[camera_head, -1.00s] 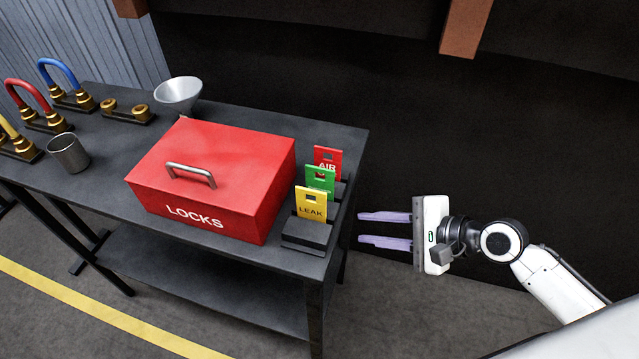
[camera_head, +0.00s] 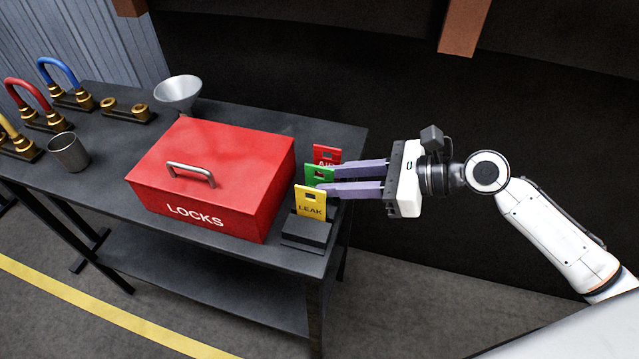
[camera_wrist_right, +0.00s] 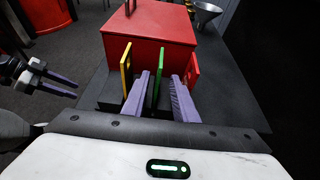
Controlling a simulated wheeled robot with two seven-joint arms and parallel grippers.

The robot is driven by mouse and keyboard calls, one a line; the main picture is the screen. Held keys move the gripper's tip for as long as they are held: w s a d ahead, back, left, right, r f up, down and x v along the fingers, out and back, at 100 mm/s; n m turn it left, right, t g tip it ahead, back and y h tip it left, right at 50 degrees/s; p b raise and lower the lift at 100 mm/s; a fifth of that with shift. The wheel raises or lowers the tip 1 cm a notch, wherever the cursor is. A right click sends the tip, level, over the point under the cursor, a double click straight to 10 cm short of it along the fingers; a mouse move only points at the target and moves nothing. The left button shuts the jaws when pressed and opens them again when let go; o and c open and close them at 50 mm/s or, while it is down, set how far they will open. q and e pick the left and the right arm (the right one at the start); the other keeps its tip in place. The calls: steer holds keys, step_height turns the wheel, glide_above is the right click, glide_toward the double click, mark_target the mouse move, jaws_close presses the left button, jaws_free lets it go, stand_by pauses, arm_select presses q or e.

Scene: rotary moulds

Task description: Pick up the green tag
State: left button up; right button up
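The green tag (camera_head: 318,174) stands upright in a dark holder at the table's right end, between the yellow LEAK tag (camera_head: 311,203) and the red AIR tag (camera_head: 327,155). My right gripper (camera_head: 327,179) is open and reaches in from the right at tag height. In the right wrist view the green tag (camera_wrist_right: 157,76) stands between the two purple fingers (camera_wrist_right: 160,90), closer to the left one, with a gap to the right one. In the head view the fingers partly hide the tags. My left gripper (camera_wrist_right: 70,88) shows at the left of the wrist view, fingers apart and empty.
The red LOCKS box (camera_head: 215,180) stands just left of the tags. A funnel (camera_head: 178,92), a grey cup (camera_head: 69,153) and coloured shackles (camera_head: 60,75) are farther left on the dark table (camera_head: 335,128).

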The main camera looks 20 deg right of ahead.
mark_target(312, 180)
steer(key=x, duration=0.3)
steer(key=shift+a+f, duration=0.2)
steer(key=shift+a, duration=0.05)
jaws_close()
steer(key=shift+r, duration=0.1)
